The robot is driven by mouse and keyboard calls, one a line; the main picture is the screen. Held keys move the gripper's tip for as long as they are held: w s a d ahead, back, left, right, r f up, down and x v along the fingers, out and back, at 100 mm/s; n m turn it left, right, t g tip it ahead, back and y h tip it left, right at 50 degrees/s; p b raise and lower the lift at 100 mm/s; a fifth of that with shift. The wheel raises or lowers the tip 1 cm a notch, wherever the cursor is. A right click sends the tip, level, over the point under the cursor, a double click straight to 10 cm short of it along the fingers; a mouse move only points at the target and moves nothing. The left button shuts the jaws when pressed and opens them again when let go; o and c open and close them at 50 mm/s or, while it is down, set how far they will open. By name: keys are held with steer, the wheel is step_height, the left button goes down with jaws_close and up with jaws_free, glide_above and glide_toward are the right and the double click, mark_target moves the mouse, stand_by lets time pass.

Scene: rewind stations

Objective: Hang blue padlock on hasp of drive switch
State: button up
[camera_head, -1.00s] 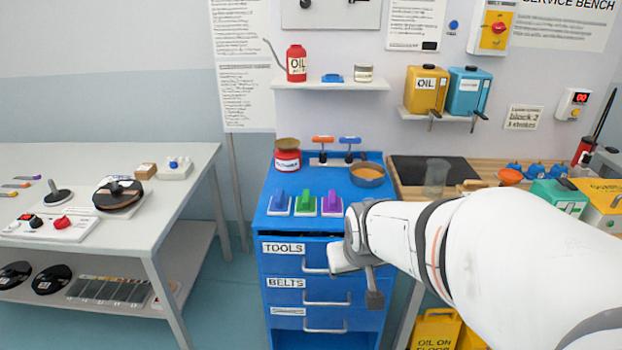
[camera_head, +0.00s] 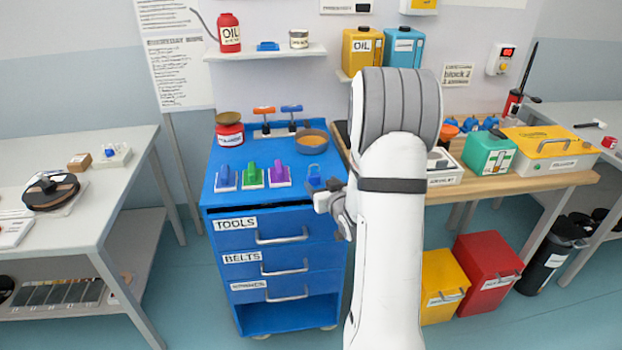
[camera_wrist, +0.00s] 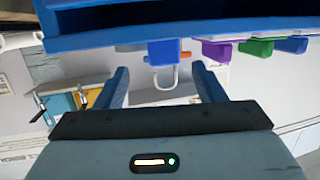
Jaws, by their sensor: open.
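The blue padlock (camera_head: 314,177) stands on the front right of the blue cart's top, beside the purple-handled piece. In the wrist view, which is upside down, the padlock (camera_wrist: 165,52) has its pale shackle lying between my two finger tips, with gaps on both sides. My gripper (camera_head: 322,201) is open at the cart's front right edge, close to the padlock and not holding it. A yellow wall panel (camera_head: 418,4) is cut off by the top of the head view; I cannot tell whether it is the drive switch. No hasp can be made out.
Blue, green (camera_head: 252,176) and purple (camera_head: 279,174) handled pieces stand left of the padlock. Behind them are a red jar (camera_head: 229,133) and an orange-filled bowl (camera_head: 311,141). The wooden bench (camera_head: 540,180) lies right, partly behind my arm. Floor is clear left of the cart.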

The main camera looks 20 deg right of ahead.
mark_target(315, 177)
steer(key=x, duration=0.2)
steer(key=p+x, duration=0.1)
steer(key=x, duration=0.3)
steer(key=shift+w+a, duration=0.1)
steer(key=shift+a, duration=0.2)
steer(key=shift+c, duration=0.2)
steer(key=shift+r, duration=0.1)
steer(key=c, duration=1.1)
